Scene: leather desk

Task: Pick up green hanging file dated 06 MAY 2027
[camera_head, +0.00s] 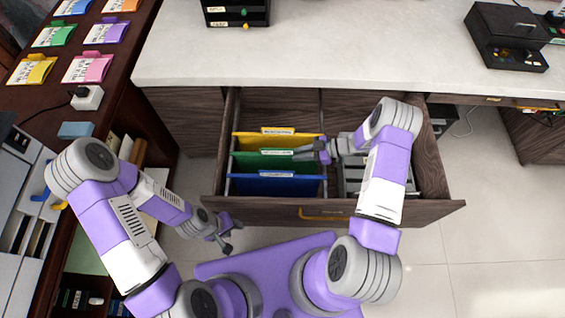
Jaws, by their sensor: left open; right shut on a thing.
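An open wooden drawer (436,190) holds a yellow hanging file (275,141), a green hanging file (262,163) and a blue hanging file (275,186), one in front of the other. Each has a light label tab on top; the dates are too small to read. My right gripper (318,151) is over the drawer, shut on the right end of the green file, which still sits between the other two. My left gripper (228,237) is open and empty, low in front of the drawer's left front corner.
Grey racks (352,180) fill the drawer's right part. A pale countertop (340,55) spans the back, with a dark drawer box (236,12) and a black case (507,38) on it. A dark side desk (110,65) with colored folders stands left. Floor at right is clear.

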